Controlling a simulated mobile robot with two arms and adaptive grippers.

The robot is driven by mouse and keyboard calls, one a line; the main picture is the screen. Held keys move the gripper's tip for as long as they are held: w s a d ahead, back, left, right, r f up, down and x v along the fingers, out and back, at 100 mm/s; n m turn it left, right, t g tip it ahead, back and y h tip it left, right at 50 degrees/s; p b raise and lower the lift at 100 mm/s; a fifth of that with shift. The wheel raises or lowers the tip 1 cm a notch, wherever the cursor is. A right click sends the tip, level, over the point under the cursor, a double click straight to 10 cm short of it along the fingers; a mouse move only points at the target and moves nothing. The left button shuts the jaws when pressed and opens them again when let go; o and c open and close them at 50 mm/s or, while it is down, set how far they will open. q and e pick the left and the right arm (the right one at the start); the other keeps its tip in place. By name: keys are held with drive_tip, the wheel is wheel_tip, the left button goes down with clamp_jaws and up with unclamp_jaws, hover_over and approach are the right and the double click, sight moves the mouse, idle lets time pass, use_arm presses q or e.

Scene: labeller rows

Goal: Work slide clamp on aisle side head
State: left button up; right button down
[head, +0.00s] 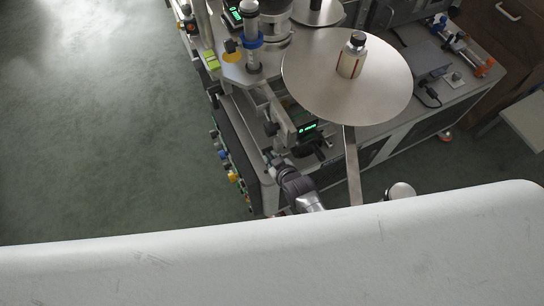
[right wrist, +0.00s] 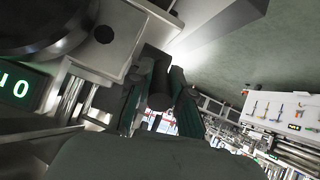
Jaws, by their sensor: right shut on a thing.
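The labeller head with a lit green display (head: 307,128) stands on the near end of the machine. My right gripper (head: 272,159) is beside it, at its lower left. In the right wrist view my right gripper (right wrist: 161,98) has its two dark fingers on either side of a dark round knob (right wrist: 160,88), which looks like the slide clamp, and is shut on it. The green display (right wrist: 16,88) shows at the left edge there. The knob is hidden by the gripper in the head view. My left gripper is not in view.
A second head with a green display (head: 236,15) stands farther back. Coloured knobs (head: 232,176) line the machine's left side. The green floor (head: 100,130) at left is clear.

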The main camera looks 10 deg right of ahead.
drive_tip(key=c, duration=1.1)
unclamp_jaws()
drive_tip(key=shift+s, duration=0.1)
drive_tip(key=v, duration=1.2)
